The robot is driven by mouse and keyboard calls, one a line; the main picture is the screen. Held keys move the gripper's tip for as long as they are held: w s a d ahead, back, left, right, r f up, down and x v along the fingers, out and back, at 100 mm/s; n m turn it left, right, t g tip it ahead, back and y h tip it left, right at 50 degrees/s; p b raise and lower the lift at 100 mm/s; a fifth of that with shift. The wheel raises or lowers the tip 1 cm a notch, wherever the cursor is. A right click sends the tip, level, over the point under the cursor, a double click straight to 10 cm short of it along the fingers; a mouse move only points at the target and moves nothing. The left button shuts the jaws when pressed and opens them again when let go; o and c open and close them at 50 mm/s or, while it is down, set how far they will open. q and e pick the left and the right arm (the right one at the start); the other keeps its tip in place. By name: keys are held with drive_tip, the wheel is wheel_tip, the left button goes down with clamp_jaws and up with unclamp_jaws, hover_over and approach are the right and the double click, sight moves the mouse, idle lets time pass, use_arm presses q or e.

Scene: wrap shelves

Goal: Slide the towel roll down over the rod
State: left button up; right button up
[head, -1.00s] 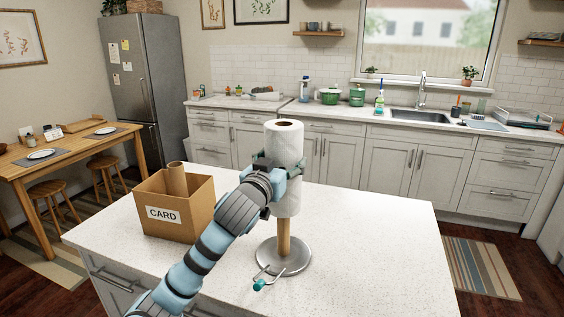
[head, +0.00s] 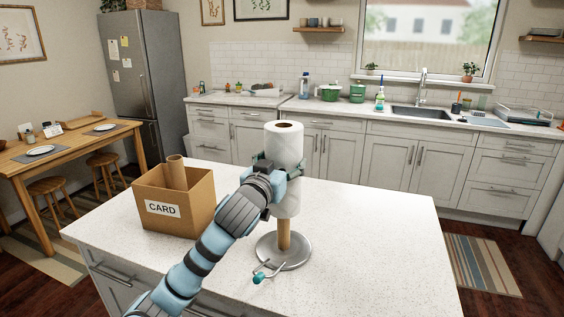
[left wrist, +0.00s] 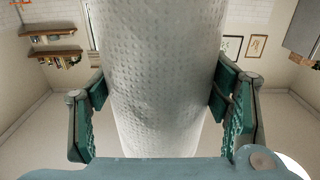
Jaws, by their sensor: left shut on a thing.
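The white towel roll (head: 286,148) is upright in the head view, its lower end around the wooden rod (head: 284,232). A length of the rod shows bare between the roll and the round metal base (head: 296,253). My left gripper (head: 282,172) is shut on the roll at about mid-height. In the left wrist view the embossed roll (left wrist: 160,70) fills the space between the two green finger pads (left wrist: 160,112). The top of the rod is hidden inside the roll. My right gripper is in neither view.
A cardboard box marked CARD (head: 194,222), with a brown tube (head: 176,172) standing in it, is left of the stand. A teal-tipped metal arm (head: 262,275) sticks out from the base's front. The island top (head: 375,235) is clear on the right.

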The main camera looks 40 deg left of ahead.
use_arm(q)
drive_tip(key=shift+f, duration=0.35)
drive_tip(key=o, duration=1.3)
drive_tip(key=v, duration=0.7)
drive_tip(key=shift+s, duration=0.3)
drive_tip(key=shift+w, duration=0.1)
